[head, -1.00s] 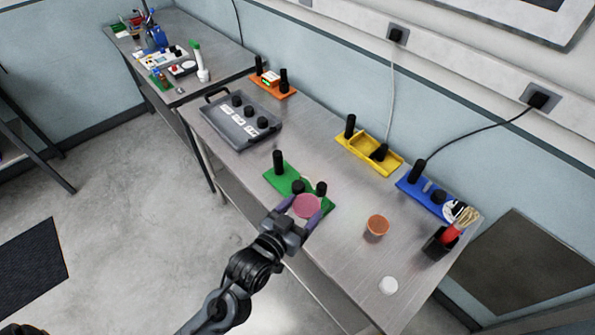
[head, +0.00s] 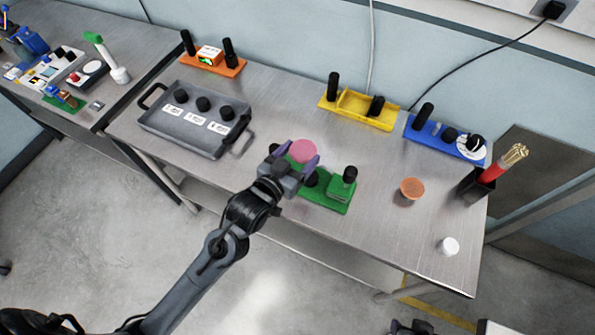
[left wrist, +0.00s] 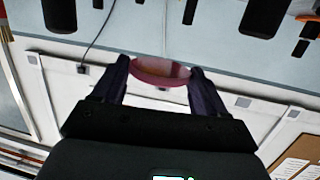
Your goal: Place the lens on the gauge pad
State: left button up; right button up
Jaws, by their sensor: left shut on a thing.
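My left gripper (head: 297,168) is shut on the lens, a round pink disc (head: 303,150). The lens sits between the purple-grey fingertips, above the table by the left end of the green module (head: 330,201). In the left wrist view the gripper (left wrist: 162,80) has the pink-rimmed lens (left wrist: 160,79) across its two fingers. The green module carries black posts and a raised green block; its left part is hidden behind the gripper and lens. The blue module (head: 428,132) carries a white marked disc (head: 470,149). I cannot tell which surface is the gauge pad. My right gripper is not in view.
A grey tray (head: 165,135) with black knobs stands left of the gripper. Orange (head: 230,70) and yellow (head: 352,108) modules line the back. An orange-brown round cup (head: 411,188), a white cap (head: 448,246) and a dark holder (head: 473,188) stand right. Bare table lies between them.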

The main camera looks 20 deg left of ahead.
aim_at(325, 188)
pick_arm(q)
jog(key=shift+m+h, duration=0.3)
jog(key=shift+h, duration=0.1)
jog(key=f, duration=0.2)
jog(key=d+f+b, duration=0.1)
jog(key=f, duration=0.2)
jog(key=w+d+f+b, duration=0.1)
jog(key=f, duration=0.2)
jog(key=shift+a+f+b, duration=0.1)
jog(key=shift+f+b, duration=0.4)
jog(key=shift+f, duration=1.6)
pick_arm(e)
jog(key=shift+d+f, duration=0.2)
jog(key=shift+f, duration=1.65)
pick_arm(q)
jog(key=shift+f, duration=0.15)
jog(key=o, duration=1)
